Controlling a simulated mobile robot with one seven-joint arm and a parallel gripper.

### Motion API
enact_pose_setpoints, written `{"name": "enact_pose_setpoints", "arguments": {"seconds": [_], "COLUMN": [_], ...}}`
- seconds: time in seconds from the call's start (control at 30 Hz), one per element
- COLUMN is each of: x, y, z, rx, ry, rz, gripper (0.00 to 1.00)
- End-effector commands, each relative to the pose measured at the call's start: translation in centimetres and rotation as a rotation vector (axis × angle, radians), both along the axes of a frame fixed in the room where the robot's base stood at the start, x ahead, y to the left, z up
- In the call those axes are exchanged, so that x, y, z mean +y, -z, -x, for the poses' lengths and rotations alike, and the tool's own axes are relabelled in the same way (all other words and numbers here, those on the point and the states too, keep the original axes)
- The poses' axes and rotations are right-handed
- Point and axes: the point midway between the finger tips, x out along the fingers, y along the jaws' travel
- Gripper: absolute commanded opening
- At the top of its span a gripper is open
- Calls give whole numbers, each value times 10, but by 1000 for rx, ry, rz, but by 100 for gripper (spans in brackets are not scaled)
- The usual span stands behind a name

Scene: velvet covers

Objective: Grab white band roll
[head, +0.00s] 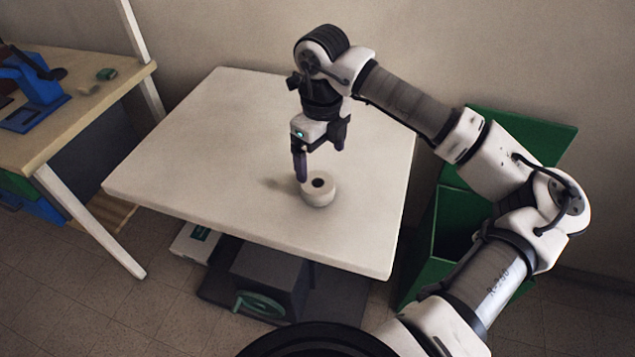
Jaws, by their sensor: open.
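The white band roll (318,197) stands on its flat side on the white table (190,190), with its dark centre hole facing up. My gripper (319,165) points down just above and behind the roll. One dark finger reaches down close to the roll's left rim; I cannot tell whether it touches. The other finger shows higher, at the right. The jaws are apart and hold nothing.
A wooden bench (90,100) with a blue tool (35,90) and a small green item (106,74) stands at the left. A green bin (437,240) is right of the table. A dark machine with a green wheel (262,303) sits below. The tabletop around the roll is clear.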

Motion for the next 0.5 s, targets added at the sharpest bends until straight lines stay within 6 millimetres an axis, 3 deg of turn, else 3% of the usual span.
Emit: {"name": "enact_pose_setpoints", "arguments": {"seconds": [0.13,0.5], "x": [0,6], "y": [24,55], "z": [0,0], "rx": [2,3], "ry": [0,-2], "rz": [-3,-5], "gripper": [92,92]}}
